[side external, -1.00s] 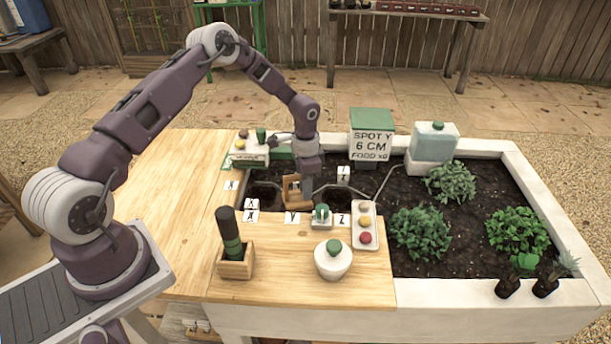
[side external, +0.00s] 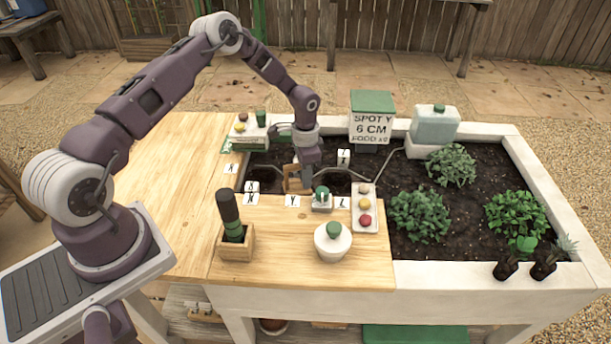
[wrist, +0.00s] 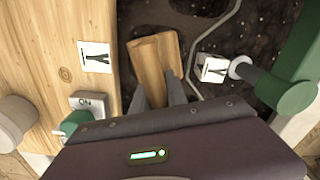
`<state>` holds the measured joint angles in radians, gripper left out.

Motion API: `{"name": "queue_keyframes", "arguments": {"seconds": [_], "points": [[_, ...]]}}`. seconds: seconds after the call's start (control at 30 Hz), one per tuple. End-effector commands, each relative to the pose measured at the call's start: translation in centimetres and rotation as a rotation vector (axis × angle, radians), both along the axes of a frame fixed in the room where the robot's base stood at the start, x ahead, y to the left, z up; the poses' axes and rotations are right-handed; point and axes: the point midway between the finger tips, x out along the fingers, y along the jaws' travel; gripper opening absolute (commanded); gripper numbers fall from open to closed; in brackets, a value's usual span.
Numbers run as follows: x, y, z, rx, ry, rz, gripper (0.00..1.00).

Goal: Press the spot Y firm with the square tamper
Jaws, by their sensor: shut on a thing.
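My gripper (side external: 303,180) is shut on the wooden square tamper (side external: 291,182) and points down at the near soil strip of the bed. In the wrist view the tamper (wrist: 154,62) is a pale wooden block between my fingers (wrist: 160,98). The tamper is in line with the Y plate (side external: 292,201) on the table edge; this plate also shows in the wrist view (wrist: 95,56). The tamper hides the soil under it, so I cannot tell whether it touches.
Dark hollows show left (side external: 262,174) and right (side external: 333,181) of the tamper. A small marker cube (wrist: 212,68) and thin tube (wrist: 193,70) are close by.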

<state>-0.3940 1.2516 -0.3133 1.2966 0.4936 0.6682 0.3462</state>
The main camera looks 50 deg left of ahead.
Motion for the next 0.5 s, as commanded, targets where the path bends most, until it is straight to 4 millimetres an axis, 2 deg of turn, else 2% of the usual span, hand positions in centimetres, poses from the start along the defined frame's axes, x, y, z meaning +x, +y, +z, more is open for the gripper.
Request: {"name": "queue_keyframes", "arguments": {"seconds": [0.5], "points": [[0.05, -0.01, -0.75, 0.0, -0.001, 0.0, 0.0]]}}
